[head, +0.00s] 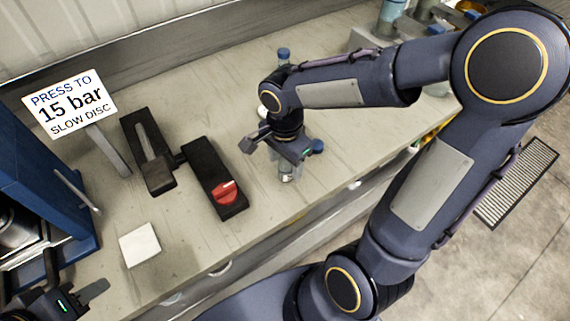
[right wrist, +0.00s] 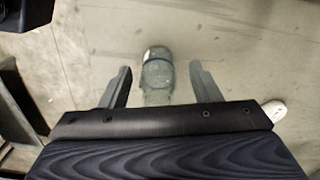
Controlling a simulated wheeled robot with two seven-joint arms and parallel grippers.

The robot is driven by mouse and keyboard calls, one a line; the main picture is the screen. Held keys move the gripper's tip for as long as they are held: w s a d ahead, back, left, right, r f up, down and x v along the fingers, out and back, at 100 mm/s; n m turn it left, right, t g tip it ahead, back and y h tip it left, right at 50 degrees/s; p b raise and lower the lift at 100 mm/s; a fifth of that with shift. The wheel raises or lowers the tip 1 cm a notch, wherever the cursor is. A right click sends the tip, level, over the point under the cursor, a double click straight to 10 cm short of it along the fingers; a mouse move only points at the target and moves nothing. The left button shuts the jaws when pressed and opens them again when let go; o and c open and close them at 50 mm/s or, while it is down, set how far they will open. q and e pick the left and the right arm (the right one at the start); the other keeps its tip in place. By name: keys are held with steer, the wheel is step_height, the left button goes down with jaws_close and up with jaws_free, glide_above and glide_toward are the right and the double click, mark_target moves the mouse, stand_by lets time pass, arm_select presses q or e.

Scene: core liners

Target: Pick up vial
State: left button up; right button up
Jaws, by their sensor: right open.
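A clear glass vial (head: 286,171) stands on the bench under my right gripper in the head view, mostly hidden by the gripper. In the right wrist view the vial (right wrist: 157,77) sits between the two open fingers, with space on both sides. My right gripper (right wrist: 159,88) is open and empty; it also shows in the head view (head: 268,150) above the bench. My left gripper (head: 78,300) is at the lower left corner of the head view, partly cut off, and I cannot see whether its fingers are open.
A blue-capped bottle (head: 283,57) stands behind the right gripper. A black fixture with a red knob (head: 226,192) and a white square pad (head: 139,244) lie to the left. A blue press (head: 40,170) and a "15 bar" sign (head: 70,104) stand at far left.

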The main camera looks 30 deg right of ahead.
steer(key=shift+f, duration=0.25)
steer(key=c, duration=1.1)
steer(key=shift+o, duration=0.2)
steer(key=shift+r, duration=0.1)
